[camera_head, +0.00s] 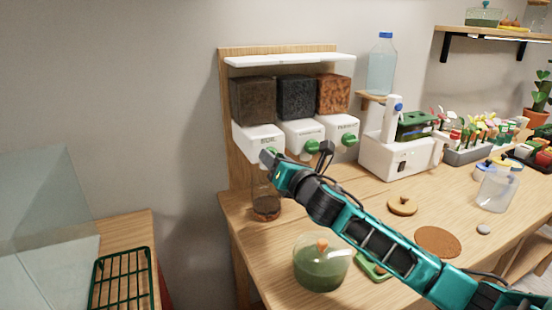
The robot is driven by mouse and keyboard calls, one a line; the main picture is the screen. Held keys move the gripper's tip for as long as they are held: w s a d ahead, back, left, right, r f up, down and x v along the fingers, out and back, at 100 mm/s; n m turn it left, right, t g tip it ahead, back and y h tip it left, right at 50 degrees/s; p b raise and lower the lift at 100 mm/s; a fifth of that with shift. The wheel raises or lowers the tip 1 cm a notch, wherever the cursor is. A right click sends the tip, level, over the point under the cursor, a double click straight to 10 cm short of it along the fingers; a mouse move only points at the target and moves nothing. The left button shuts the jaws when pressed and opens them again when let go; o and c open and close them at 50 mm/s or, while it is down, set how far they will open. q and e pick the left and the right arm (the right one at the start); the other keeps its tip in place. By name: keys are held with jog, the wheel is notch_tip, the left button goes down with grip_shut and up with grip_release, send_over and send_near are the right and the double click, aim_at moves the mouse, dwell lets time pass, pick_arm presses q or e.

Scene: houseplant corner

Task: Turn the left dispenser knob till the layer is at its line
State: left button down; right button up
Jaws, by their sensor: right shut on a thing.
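The left dispenser (258,137) is a white box with a label that seems to read SOIL, under a clear bin of dark brown soil (252,101). Its green knob (273,151) is mostly hidden by my right gripper (270,158), which is shut on it. Below stands a clear jar (263,190) with a brown layer (266,208) at its bottom; my gripper and wrist partly cover it. I cannot make out a line on the jar. My left gripper is not in view.
A green rack (122,280) is lower left.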

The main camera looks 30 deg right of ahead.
jog(key=m+h+p, duration=0.1)
jog(key=m, duration=1.9)
jog(key=m+h+p, duration=0.1)
jog(key=m, duration=0.9)
jog(key=shift+a+m+h+p, duration=0.25)
jog(key=shift+m+h+p, duration=0.05)
jog(key=shift+m, duration=2)
jog(key=o, duration=1.1)
jog(key=shift+c, duration=0.2)
